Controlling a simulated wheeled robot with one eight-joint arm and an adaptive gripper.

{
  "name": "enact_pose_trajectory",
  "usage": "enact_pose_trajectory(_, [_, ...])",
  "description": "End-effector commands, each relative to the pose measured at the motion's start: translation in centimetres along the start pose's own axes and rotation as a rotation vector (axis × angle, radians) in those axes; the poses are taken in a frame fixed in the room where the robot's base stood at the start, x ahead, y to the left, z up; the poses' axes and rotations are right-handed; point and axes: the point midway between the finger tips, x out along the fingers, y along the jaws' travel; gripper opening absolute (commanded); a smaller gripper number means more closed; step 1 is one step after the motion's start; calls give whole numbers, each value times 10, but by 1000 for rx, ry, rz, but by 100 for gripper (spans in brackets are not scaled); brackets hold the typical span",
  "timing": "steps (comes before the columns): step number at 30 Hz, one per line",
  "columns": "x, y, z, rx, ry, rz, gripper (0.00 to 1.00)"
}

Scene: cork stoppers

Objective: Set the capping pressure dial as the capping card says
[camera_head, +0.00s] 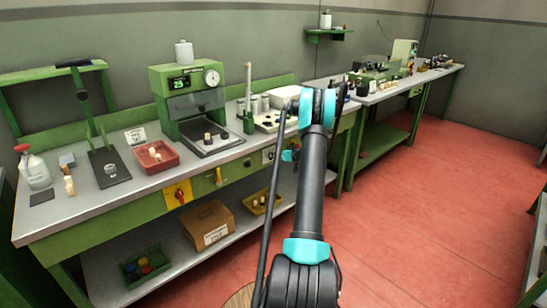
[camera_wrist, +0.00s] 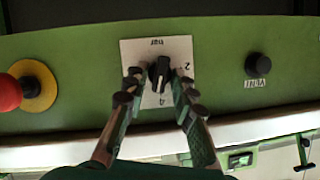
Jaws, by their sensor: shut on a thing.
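The dial's black knob (camera_wrist: 159,72) sits on a white plate (camera_wrist: 133,50) on a green panel in the wrist view. The print is upside down there: "bar" above the knob, "2" at the right and "4" below. My gripper (camera_wrist: 159,78) has one finger on each side of the knob and is shut on it. Where the knob points is not clear. In the head view my gripper (camera_head: 289,155) is at the bench front, largely hidden by my arm. A small white card (camera_head: 135,136) stands on the bench; its print is unreadable, and I cannot tell if it is the capping card.
In the wrist view, a red knob on a yellow disc (camera_wrist: 36,85) is left and a black button (camera_wrist: 259,66) labelled VENT is right. In the head view, a green machine (camera_head: 160,80) showing 25 and a red tray (camera_head: 143,163) stand on the bench. The red floor at right is free.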

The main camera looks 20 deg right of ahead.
Motion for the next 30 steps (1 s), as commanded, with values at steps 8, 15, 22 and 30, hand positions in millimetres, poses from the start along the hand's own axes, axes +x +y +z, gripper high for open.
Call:
enact_pose_trajectory(8, [0,4,1,228,0,-94,0])
enact_pose_trajectory(15, [0,6,1,392,1,-161,0])
enact_pose_trajectory(22, [0,6,2,492,0,-203,0])
enact_pose_trajectory(30, [0,6,2,539,1,-222,0])
